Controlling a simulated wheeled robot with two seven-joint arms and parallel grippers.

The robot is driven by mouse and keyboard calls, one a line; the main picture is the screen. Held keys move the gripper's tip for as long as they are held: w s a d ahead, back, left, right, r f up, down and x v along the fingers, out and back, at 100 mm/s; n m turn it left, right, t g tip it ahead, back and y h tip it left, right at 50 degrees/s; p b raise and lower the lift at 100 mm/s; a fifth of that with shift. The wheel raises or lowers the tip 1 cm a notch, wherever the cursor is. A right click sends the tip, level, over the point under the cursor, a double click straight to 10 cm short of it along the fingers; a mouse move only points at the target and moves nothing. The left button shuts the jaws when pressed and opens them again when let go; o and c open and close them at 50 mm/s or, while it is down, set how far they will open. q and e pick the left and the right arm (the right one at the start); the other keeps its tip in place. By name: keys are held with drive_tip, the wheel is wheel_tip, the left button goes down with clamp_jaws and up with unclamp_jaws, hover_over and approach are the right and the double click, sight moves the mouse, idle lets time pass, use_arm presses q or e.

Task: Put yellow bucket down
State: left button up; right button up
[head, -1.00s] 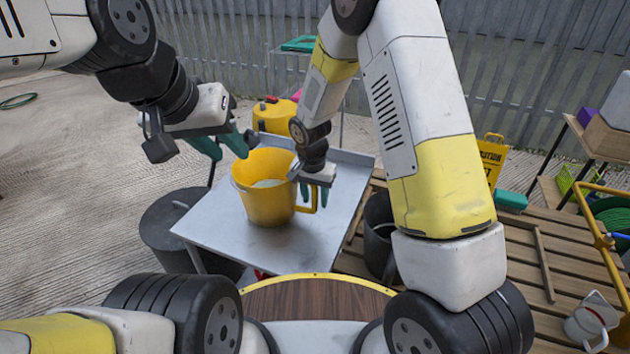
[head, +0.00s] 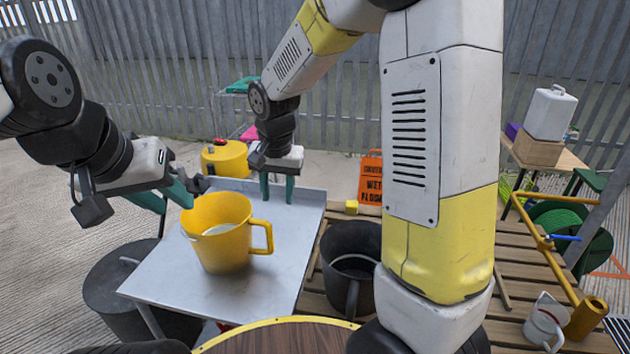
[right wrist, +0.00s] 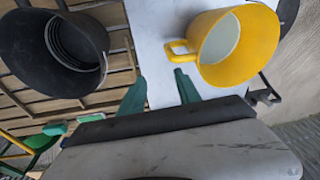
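The yellow bucket (head: 222,248) stands upright on the grey metal table (head: 165,290), its handle on the right side. It also shows in the right wrist view (right wrist: 225,65). Its inside looks pale at the bottom. My left gripper (head: 166,198) is at the bucket's left rim with its green fingers apart; whether it touches the rim I cannot tell. My right gripper (head: 277,189) is open and empty behind the bucket, clear of the handle. Its two spread green fingers show in the right wrist view (right wrist: 160,90), with nothing between them.
A black bucket (head: 350,262) stands right of the table on wooden slats. A yellow container (head: 225,160) is behind the table. An orange wet-floor sign (head: 370,182) stands farther back. A dark bin (head: 115,290) is at the table's left. The table's front part is bare.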

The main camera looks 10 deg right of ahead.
drive_tip(key=s+d+r+n+t+y, duration=0.1)
drive_tip(key=s+d+r+n+t, duration=0.1)
drive_tip(key=s+d+r, duration=0.3)
drive_tip(key=s+d+r+n+t, duration=0.2)
drive_tip(key=s+d+r, duration=0.4)
drive_tip(key=s, duration=0.7)
drive_tip(key=shift+s+r+y, duration=0.3)
drive_tip(key=shift+r+y, duration=0.1)
drive_tip(key=shift+r, duration=0.65)
drive_tip(key=shift+d, duration=0.1)
